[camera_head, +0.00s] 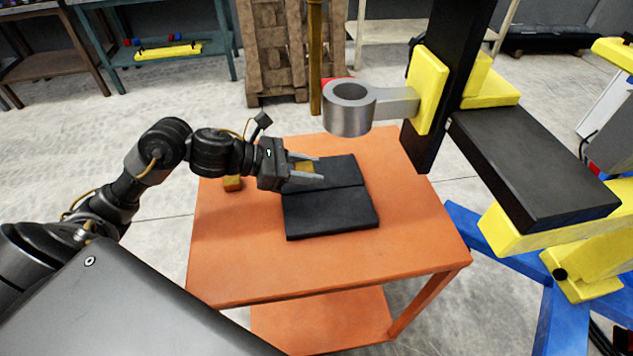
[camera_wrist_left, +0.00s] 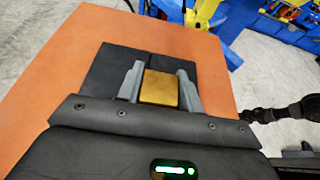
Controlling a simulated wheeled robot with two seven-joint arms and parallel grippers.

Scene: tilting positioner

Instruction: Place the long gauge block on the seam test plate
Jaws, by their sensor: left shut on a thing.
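The seam test plate (camera_head: 332,215) is a flat black plate on the orange table, with a seam across it. It also shows in the wrist view (camera_wrist_left: 107,72). My left gripper (camera_head: 319,170) is shut on a golden block, which I take to be the long gauge block (camera_head: 303,167). In the wrist view the block (camera_wrist_left: 160,89) sits between the two grey fingers, over the plate. I cannot tell how far above the plate it is. A second, smaller-looking golden block (camera_head: 232,183) lies on the table left of the plate. My right gripper shows no clear fingers.
The orange table (camera_head: 245,260) is clear in front of the plate. A grey ring (camera_head: 349,110) on a yellow and black positioner (camera_head: 429,88) overhangs the table's far side. A dark jointed arm (camera_wrist_left: 285,112), probably my right one, shows at the wrist view's right edge.

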